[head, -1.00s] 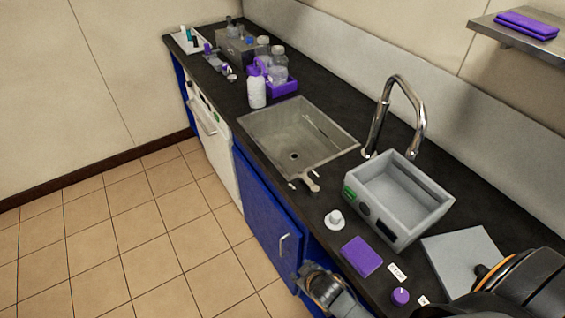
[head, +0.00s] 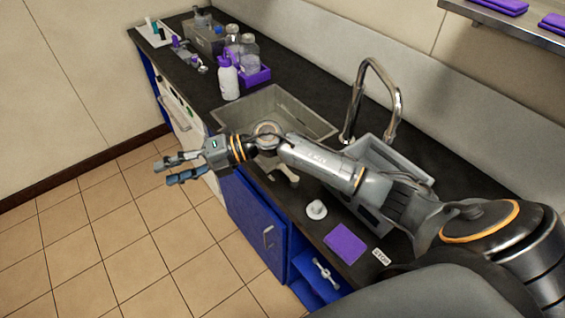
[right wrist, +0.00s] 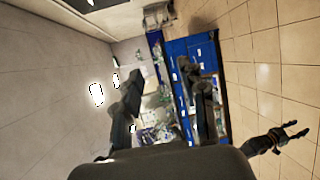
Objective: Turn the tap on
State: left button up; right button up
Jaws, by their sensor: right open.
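The tap (head: 372,95) is a tall chrome gooseneck behind the sink (head: 255,104). My right gripper (head: 168,171) is open and empty, above the floor in front of the counter, far left of the tap. Its dark spread fingers show in the right wrist view (right wrist: 165,108) with nothing between them. My left gripper is outside the head view; a small gripper with parted fingers, seemingly my left one, shows at lower right in the right wrist view (right wrist: 290,135).
A grey open-topped device (head: 385,155) stands right of the sink, partly behind my arm. A white bottle (head: 228,80) and purple rack (head: 256,77) stand left of it. The floor is clear.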

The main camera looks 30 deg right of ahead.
jog(key=d+f+n+g+h, duration=0.3)
jog(key=d+n+g+h, duration=0.1)
jog(key=d+h, duration=0.15)
notch_tip(320, 180, up, 2)
jog(key=g+h, duration=0.1)
jog(key=h, duration=0.9)
send_over(284, 168)
jog(key=shift+m, duration=0.3)
notch_tip(284, 168, down, 12)
jog(key=p, duration=0.3)
jog(key=shift+r, duration=0.2)
jog(key=shift+f, duration=0.7)
jog(key=shift+w, duration=0.1)
grip_shut()
